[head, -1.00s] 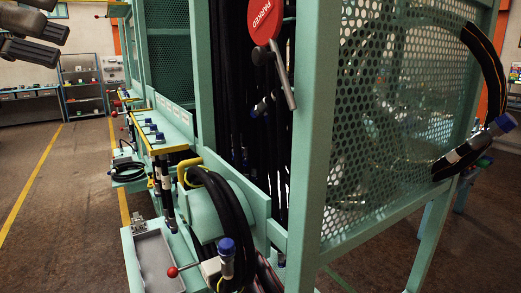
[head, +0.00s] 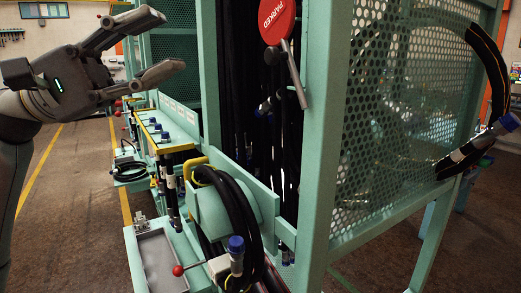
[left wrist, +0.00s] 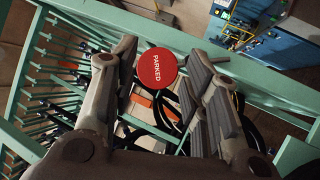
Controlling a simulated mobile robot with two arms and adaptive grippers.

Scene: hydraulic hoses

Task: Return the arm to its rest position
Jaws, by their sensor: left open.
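My left gripper (head: 165,44) is at the upper left of the head view, raised in the air with its fingers spread and nothing between them. It points right, toward the green rack frame (head: 318,150). In the left wrist view my left gripper (left wrist: 163,85) is also open, its fingers on either side of the red PARKED sign (left wrist: 156,68) seen beyond. I cannot tell the distance between them. The red PARKED sign (head: 277,20) with its metal lever (head: 297,75) hangs at the rack's opening in the head view. My right gripper is not in view.
Black hoses (head: 238,110) hang inside the rack. A looped hose with a blue cap (head: 236,243) is at its front, beside a grey tray (head: 158,262). Another hose (head: 490,70) hangs at the right of the perforated panel (head: 400,115). Open floor (head: 75,220) lies left.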

